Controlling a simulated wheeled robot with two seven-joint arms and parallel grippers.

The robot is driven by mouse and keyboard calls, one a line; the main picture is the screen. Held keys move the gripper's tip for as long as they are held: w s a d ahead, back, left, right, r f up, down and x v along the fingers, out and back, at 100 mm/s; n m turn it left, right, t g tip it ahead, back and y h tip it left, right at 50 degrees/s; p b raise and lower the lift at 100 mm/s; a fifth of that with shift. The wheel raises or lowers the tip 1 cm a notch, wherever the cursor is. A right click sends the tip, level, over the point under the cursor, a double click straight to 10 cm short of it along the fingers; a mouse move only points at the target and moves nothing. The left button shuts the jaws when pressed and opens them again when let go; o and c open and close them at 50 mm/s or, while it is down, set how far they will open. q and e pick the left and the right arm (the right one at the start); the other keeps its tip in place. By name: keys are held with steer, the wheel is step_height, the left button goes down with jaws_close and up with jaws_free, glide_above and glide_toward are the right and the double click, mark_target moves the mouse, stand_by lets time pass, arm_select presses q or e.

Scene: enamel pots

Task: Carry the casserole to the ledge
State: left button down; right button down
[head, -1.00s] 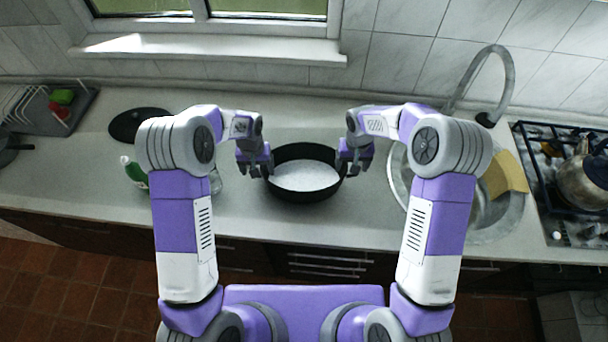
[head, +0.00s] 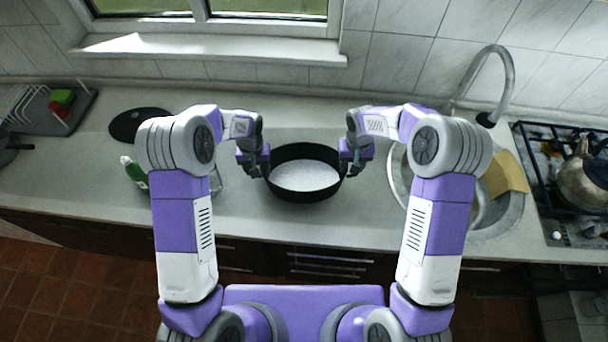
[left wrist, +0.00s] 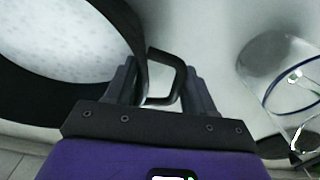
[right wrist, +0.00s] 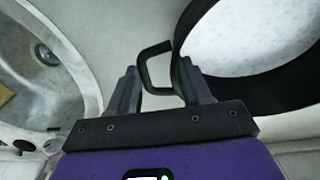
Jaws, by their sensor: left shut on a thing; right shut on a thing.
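The casserole (head: 304,194) is a black round pot with a pale speckled inside, upright at the front middle of the counter. My left gripper (head: 264,171) is shut on its left loop handle (left wrist: 182,75), between the fingers in the left wrist view. My right gripper (head: 345,168) is shut on the right loop handle (right wrist: 142,68), between the fingers in the right wrist view. I cannot tell whether the pot's bottom touches the counter. The ledge (head: 210,48) is the white windowsill at the back left, higher than the counter, bare where I see it.
A black oval item (head: 137,124) lies left on the counter (head: 330,115). A green bottle (head: 135,172) and a clear glass vessel (left wrist: 285,80) stand left of the casserole. The sink (head: 490,215), tall faucet (head: 500,70) and stove with kettle (head: 583,180) are right. Counter behind the casserole is clear.

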arm_select(q)
steer(key=shift+w+d+r, duration=0.1)
steer(key=shift+w+r, duration=0.1)
arm_select(e)
steer(key=shift+w+r, duration=0.2)
